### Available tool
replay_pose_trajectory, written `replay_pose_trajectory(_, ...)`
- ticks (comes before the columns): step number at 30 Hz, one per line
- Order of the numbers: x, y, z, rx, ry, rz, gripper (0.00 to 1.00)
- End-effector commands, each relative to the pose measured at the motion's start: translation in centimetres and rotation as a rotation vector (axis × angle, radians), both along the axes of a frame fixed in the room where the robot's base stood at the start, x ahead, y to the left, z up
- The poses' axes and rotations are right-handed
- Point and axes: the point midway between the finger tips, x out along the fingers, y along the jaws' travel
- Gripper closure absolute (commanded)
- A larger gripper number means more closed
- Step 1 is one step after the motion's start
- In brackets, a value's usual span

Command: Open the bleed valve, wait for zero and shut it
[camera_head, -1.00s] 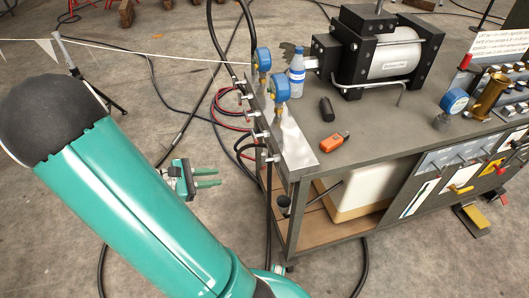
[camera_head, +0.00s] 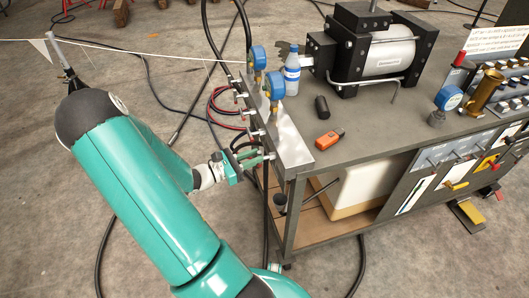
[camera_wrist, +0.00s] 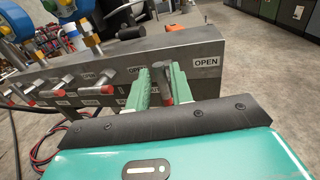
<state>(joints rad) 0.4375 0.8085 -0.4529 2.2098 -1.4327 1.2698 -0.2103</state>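A grey manifold block (camera_wrist: 90,68) fills the upper part of the wrist view. It carries a row of small valves with red-tipped handles. One valve handle (camera_wrist: 167,82) at its right end stands between the two green fingers of my gripper (camera_wrist: 160,78). The fingers look apart, one on either side of it, with a gap on the left. An OPEN label (camera_wrist: 207,62) is just right of the fingers. In the head view my gripper (camera_head: 258,162) is at the bench's left edge by the manifold. Two blue gauges (camera_head: 274,86) stand on the manifold; their readings are too small to tell.
The bench top (camera_head: 365,130) holds a black pump (camera_head: 345,50), a bottle (camera_head: 292,72), a black cylinder (camera_head: 322,107) and an orange device (camera_head: 330,137). Black and red hoses (camera_head: 222,108) hang left of the bench.

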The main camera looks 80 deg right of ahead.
Motion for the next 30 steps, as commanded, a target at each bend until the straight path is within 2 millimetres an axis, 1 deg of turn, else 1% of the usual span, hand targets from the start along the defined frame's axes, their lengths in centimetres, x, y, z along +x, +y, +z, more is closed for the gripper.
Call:
replay_pose_trajectory(1, -0.9, -0.7, 0.0, 0.000, 0.001, -0.004, 0.78)
replay_pose_trajectory(3, -1.7, -1.4, 0.0, 0.001, 0.001, -0.004, 0.78)
replay_pose_trajectory(7, -2.8, -2.5, 0.0, 0.000, 0.000, -0.002, 0.78)
replay_pose_trajectory(11, -3.3, -2.9, 0.0, 0.001, -0.001, 0.000, 0.78)
replay_pose_trajectory(18, -3.3, -3.0, 0.0, 0.001, -0.001, 0.000, 0.78)
replay_pose_trajectory(19, -3.3, -3.0, 0.0, 0.001, -0.001, 0.000, 0.81)
replay_pose_trajectory(21, -3.3, -3.0, 0.0, 0.001, -0.001, 0.000, 0.95)
replay_pose_trajectory(22, -3.3, -3.0, 0.0, 0.001, -0.001, 0.000, 1.00)
replay_pose_trajectory(30, -3.3, -3.0, 0.0, 0.008, 0.005, 0.000, 1.00)
